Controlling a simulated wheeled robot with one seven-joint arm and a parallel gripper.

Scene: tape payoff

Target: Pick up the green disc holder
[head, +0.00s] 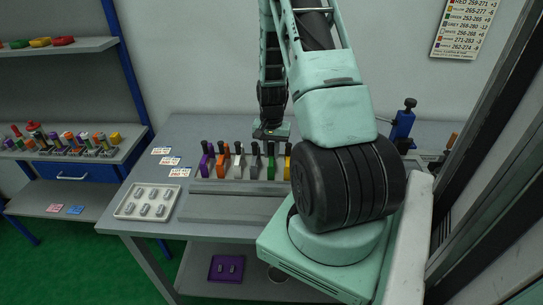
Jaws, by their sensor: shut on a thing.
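The green disc holder (271,167) stands upright in a row of coloured holders with dark knobs on the workbench, between a pale grey holder (254,168) and a yellow holder (287,168). My gripper (271,138) points down over the row, at the top of the green holder. It is shut on that holder's knob as far as I can see. The fingertips are small and dark, so the exact grip is hard to make out. The green holder looks level with its neighbours, with no clear gap beneath it.
Purple (205,164), orange (222,166) and white (238,166) holders stand close by on the left. A pale tray (126,209) of small metal parts lies at the bench's left. A blue clamp-like device (403,125) stands behind my arm at the right.

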